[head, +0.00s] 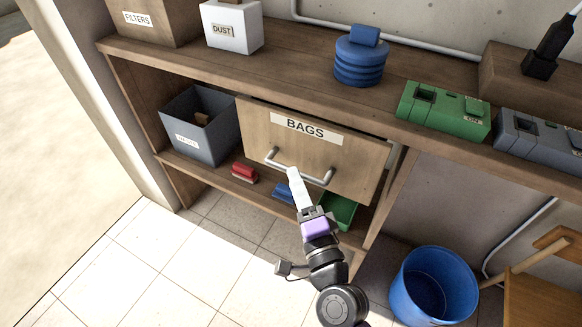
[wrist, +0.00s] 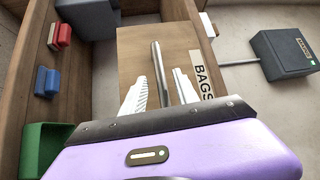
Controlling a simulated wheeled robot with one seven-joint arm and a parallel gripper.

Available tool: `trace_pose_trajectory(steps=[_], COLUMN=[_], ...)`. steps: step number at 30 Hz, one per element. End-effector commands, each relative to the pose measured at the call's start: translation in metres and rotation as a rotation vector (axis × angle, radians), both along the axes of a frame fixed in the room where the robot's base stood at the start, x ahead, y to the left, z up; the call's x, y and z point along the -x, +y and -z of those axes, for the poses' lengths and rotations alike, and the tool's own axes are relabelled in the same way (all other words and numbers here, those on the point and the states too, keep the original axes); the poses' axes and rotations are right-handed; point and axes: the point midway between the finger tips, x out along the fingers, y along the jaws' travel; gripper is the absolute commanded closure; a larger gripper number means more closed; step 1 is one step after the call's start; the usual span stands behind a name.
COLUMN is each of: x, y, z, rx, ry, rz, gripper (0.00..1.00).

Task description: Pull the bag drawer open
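The bag drawer (head: 345,160) has a wooden front with a BAGS label (head: 306,129). It sits under the shelf top, and its front also shows in the wrist view (wrist: 136,48). Its metal bar handle (head: 323,182) runs across the lower part of the front. I cannot see either finger pressing on the bar. The drawer looks shut or nearly so.
Below the drawer are a red item (head: 244,172), a blue item (head: 283,191) and a green bin (head: 341,210). A grey bin (head: 187,143) stands left of the drawer. A blue bucket (head: 436,287) is on the floor at right. Tiled floor (head: 140,270) at left is clear.

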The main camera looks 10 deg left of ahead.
Motion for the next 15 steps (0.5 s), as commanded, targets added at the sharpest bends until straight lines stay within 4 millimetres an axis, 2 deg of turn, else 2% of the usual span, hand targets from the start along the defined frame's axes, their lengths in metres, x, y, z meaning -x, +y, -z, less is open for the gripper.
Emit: trace_pose_trajectory(steps=[6, 15], x=[-0.027, -0.036], y=[0.013, 0.018], z=[-0.005, -0.006], rx=[0.001, 0.001], ry=[0.0, 0.0], rz=[0.0, 0.0], gripper=[0.64, 0.64])
